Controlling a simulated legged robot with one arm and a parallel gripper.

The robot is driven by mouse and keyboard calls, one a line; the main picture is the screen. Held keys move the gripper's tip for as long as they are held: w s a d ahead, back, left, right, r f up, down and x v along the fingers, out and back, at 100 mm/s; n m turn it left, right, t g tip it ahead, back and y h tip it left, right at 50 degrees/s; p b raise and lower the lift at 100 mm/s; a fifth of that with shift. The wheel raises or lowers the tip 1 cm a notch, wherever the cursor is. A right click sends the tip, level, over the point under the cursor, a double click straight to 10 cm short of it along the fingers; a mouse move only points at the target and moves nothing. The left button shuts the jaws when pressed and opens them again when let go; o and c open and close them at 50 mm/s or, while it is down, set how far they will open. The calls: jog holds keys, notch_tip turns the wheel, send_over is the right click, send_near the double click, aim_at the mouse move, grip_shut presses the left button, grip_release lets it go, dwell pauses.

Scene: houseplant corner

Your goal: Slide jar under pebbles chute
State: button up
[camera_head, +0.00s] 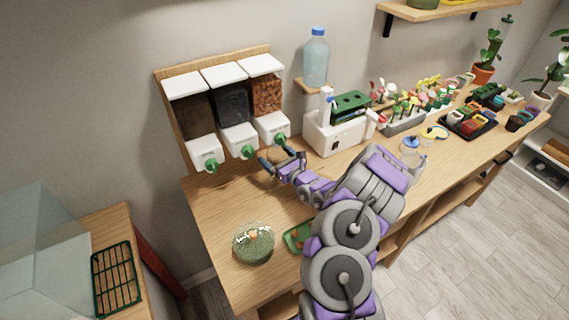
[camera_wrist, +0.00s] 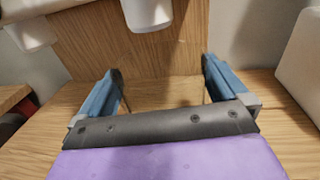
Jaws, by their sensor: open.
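A wooden-backed dispenser (camera_head: 213,75) on the left wall holds dark brown, black and reddish-brown fill in three bins. Each has a white chute with a green knob; the right chute (camera_head: 272,125) is below the reddish-brown fill. I cannot tell which fill is pebbles. My gripper (camera_head: 276,157) is open, low over the bench below the right chutes. A small brownish round shape shows between its fingers, partly hidden; I cannot tell if it is the jar. In the wrist view, the open fingers (camera_wrist: 162,75) frame wood, with faint edges between them and a white chute (camera_wrist: 147,12) above.
A glass bowl with green contents (camera_head: 253,244) and a green tray (camera_head: 298,237) stand at the bench's front left. A white machine (camera_head: 335,133) stands right of my gripper. A blue bottle (camera_head: 315,60) sits on a small shelf. Bare wood (camera_head: 215,205) lies left of my gripper.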

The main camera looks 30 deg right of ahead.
jog(key=s+d+p, duration=0.1)
jog(key=s, duration=0.4)
jog(key=s+d+p, duration=0.1)
jog(key=s, duration=0.5)
jog(key=s+d+p, duration=0.1)
jog(key=s, duration=0.4)
jog(key=shift+s+p, duration=0.35)
jog(key=shift+s, duration=0.05)
